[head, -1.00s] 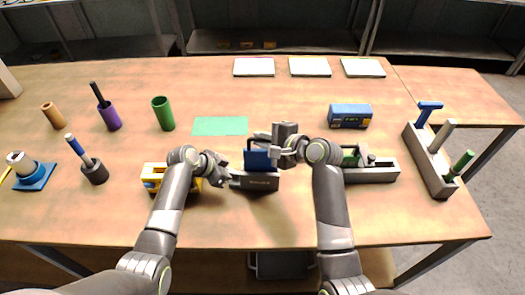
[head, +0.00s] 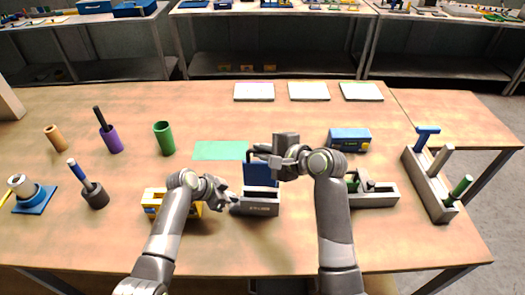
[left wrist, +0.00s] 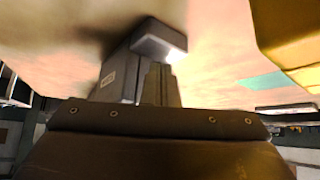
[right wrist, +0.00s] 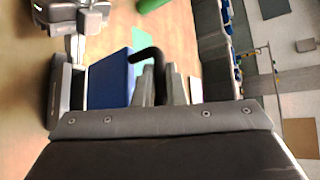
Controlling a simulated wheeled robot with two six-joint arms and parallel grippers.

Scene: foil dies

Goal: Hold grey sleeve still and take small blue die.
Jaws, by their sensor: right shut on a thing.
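The grey sleeve (head: 261,204) stands on the table, front centre. The blue die (head: 260,174) is upright above it, its lower edge near the sleeve's rim; I cannot tell whether it is fully clear. My right gripper (head: 262,152) is shut on the die's black handle, which shows bent between the fingers in the right wrist view (right wrist: 147,54). The blue plate (right wrist: 108,80) shows there beside the sleeve (right wrist: 58,92). My left gripper (head: 231,199) is at the sleeve's left end; in the left wrist view its fingers (left wrist: 154,84) are close together against the sleeve (left wrist: 118,72), and their grip is unclear.
A yellow block (head: 152,203) is partly behind my left arm. A grey tray with a green piece (head: 375,200) is right of my right arm. A green mat (head: 220,150) lies behind the sleeve. A blue box (head: 348,139) and green cup (head: 164,138) stand further back.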

